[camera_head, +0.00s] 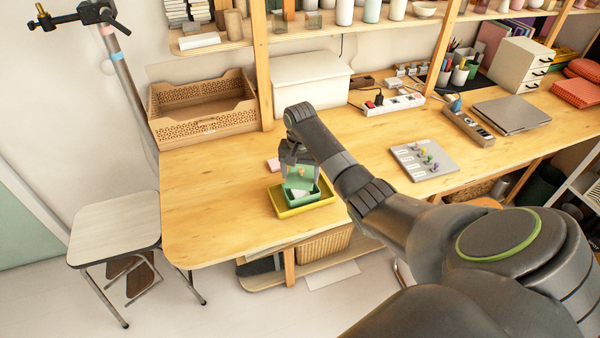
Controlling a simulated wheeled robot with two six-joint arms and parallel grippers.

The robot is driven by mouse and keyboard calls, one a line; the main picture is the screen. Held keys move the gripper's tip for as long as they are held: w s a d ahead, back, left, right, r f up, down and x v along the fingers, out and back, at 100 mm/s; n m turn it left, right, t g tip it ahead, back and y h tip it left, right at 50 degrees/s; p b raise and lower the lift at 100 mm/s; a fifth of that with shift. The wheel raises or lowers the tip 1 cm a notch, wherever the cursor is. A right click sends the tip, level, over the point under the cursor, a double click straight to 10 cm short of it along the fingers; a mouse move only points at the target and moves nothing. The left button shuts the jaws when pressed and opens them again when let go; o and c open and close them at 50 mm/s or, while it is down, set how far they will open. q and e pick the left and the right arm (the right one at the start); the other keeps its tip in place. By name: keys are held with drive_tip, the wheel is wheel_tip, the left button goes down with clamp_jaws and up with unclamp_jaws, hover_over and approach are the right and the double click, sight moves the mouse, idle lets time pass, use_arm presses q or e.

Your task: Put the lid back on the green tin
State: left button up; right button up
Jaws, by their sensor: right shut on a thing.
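The green tin (312,197) sits in a shallow yellow tray (285,213) near the front of the wooden table. It looks open at the top, with something whitish inside. My right gripper (299,166) points down just above the tin. It is shut on the green lid (299,182), which carries a small orange mark and looks tilted over the tin. I cannot tell whether the lid touches the tin's rim. The gripper and lid hide part of the tin. My left gripper is not in view.
A pink block (273,164) lies just behind the tray. A board with coloured pegs (424,160) lies to the right. A wooden crate (203,110) and a white box (311,86) stand at the back. The table's left part is clear.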

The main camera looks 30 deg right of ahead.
sight(300, 179)
wheel_tip(300, 179, down, 3)
drive_tip(key=shift+w+r+b, duration=0.1)
drive_tip(key=shift+r+b, duration=0.05)
drive_tip(key=shift+b, duration=1.1)
drive_tip(key=shift+f+b, duration=0.3)
drive_tip(key=shift+f, duration=0.7)
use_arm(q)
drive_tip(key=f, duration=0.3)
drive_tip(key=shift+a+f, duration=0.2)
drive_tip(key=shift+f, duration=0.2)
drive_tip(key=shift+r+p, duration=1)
use_arm(e)
drive_tip(key=shift+r, duration=0.1)
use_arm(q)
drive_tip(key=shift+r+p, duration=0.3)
use_arm(e)
drive_tip(key=shift+f, duration=0.2)
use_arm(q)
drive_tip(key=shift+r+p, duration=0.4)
use_arm(e)
drive_tip(key=o, duration=1)
drive_tip(key=shift+o, duration=0.3)
